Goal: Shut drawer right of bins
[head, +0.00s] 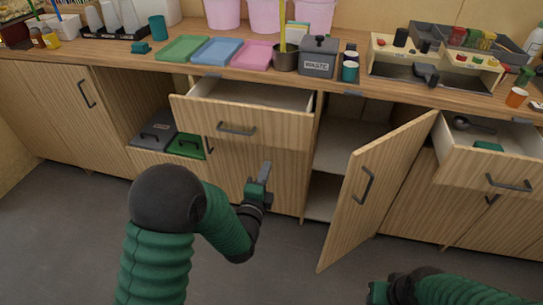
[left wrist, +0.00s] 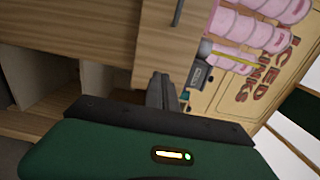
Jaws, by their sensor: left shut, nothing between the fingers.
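The wooden drawer (head: 220,122) right of the bins is pulled out under the counter, its pale inside showing and a dark bar handle on its front. The bins, one with a grey lid (head: 157,134) and one with a green lid (head: 188,147), sit in a pull-out to its left. My left gripper (head: 266,168) is shut and empty, appearing below and right of the drawer's handle, with no clear contact. In the left wrist view its fingers (left wrist: 161,88) point towards a wooden front with a dark handle. My right gripper (head: 379,292) is partly cut off at the bottom edge.
A cabinet door (head: 371,190) stands open right of the drawer, jutting towards me. Another open drawer (head: 480,165) holds a ladle at the far right. The counter (head: 120,50) carries trays, a waste box (head: 318,60) and cups. The grey floor in front is clear.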

